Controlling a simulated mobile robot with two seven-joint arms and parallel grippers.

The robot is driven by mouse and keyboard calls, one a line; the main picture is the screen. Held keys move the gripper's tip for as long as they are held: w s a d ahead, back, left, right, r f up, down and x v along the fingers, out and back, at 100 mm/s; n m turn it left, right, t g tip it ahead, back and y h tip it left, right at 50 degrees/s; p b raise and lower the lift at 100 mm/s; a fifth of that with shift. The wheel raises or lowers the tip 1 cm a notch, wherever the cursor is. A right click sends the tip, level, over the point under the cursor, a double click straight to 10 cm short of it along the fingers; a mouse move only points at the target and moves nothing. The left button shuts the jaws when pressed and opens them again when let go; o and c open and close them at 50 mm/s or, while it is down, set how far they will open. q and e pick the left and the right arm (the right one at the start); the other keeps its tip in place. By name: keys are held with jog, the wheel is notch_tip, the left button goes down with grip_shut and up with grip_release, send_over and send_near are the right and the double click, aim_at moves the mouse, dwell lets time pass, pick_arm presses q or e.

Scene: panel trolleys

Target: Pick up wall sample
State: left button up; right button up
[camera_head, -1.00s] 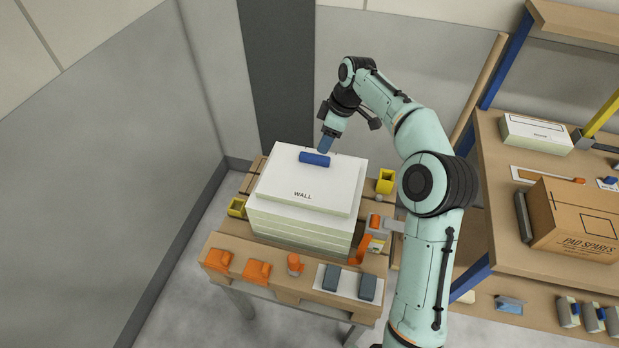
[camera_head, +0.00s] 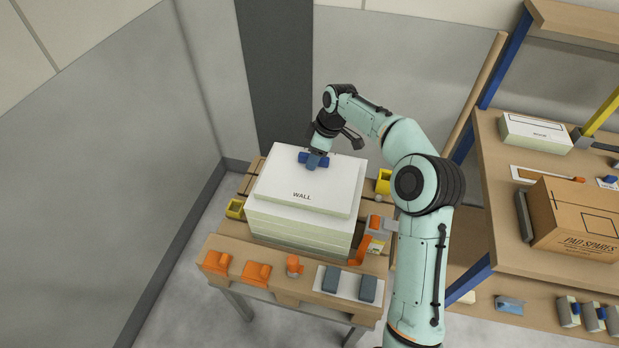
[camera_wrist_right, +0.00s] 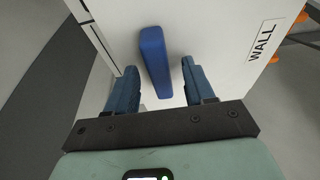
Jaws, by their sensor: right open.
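The wall sample (camera_head: 305,194) is a white panel marked WALL, lying flat on top of a stack of pale panels (camera_head: 297,234) on a wooden trolley. A blue bar handle sits on its upper face; in the right wrist view the handle (camera_wrist_right: 155,60) lies ahead of and between the fingers. My right gripper (camera_head: 314,163) reaches down over the handle from above. In the right wrist view my right gripper (camera_wrist_right: 160,88) is open, one blue finger on each side of the handle line. In the head view the gripper hides part of the handle. My left gripper does not show.
Orange clamps (camera_head: 256,272) and dark blue blocks on a white plate (camera_head: 347,284) line the trolley's front. At right, a shelf bench holds a cardboard box (camera_head: 578,222) and a white box (camera_head: 537,133). A grey wall is at left.

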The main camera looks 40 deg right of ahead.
jog(key=shift+f, duration=0.25)
dwell(0.3)
grip_shut()
